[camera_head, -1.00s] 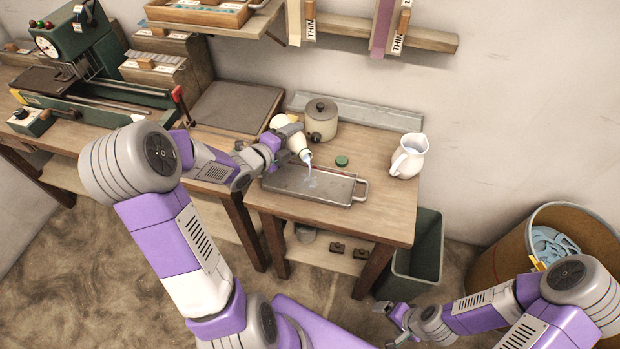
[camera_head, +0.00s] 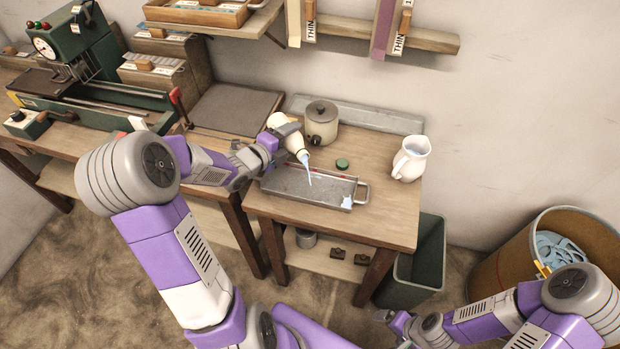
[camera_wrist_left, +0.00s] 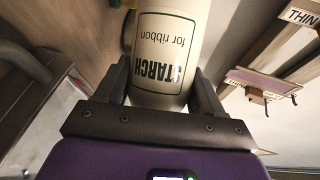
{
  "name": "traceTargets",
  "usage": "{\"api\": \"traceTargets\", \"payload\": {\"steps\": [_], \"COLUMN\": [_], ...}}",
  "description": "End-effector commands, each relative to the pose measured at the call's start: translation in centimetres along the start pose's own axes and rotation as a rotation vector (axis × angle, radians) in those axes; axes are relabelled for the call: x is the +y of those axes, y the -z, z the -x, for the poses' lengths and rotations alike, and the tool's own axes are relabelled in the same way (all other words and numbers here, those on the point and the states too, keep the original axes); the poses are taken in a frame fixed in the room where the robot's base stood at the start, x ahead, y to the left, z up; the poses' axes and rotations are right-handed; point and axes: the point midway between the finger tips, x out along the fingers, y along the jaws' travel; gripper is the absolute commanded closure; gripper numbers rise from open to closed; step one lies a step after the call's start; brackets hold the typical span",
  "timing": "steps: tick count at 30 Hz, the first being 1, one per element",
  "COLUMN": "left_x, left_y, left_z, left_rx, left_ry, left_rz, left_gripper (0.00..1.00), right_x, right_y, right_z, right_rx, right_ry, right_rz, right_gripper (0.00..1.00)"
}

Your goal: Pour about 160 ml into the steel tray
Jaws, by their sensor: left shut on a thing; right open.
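The steel tray (camera_head: 290,183) lies on the right-hand wooden table, a handle at its right end. My left gripper (camera_head: 280,138) is shut on a cream bottle (camera_head: 289,135), tilted neck-down to the right above the tray. In the left wrist view the bottle (camera_wrist_left: 168,50) is labelled "STARCH for ribbon" between the fingers. My right gripper (camera_head: 392,318) is open and empty, low at the bottom right, away from the table.
A green cap (camera_head: 342,164) and a lidded pot (camera_head: 321,122) stand behind the tray. A white pitcher (camera_head: 411,158) holding bluish liquid is at the table's right edge. A green bin (camera_head: 418,262) and a large round tub (camera_head: 540,250) stand on the floor.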

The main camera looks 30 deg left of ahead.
Motion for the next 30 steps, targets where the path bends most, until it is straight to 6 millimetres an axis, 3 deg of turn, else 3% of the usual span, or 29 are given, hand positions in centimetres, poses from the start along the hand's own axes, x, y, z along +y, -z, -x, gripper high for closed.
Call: {"api": "traceTargets", "payload": {"steps": [30], "left_x": [0.01], "left_y": [-0.13], "left_z": [-0.09], "left_rx": [-0.015], "left_ry": [0.023], "left_rz": [-0.05], "left_gripper": [0.74], "right_x": [0.32], "right_y": [0.04], "right_z": [-0.85], "right_rx": [0.0], "right_ry": [0.0], "right_rz": [0.0], "right_gripper": [0.07]}}
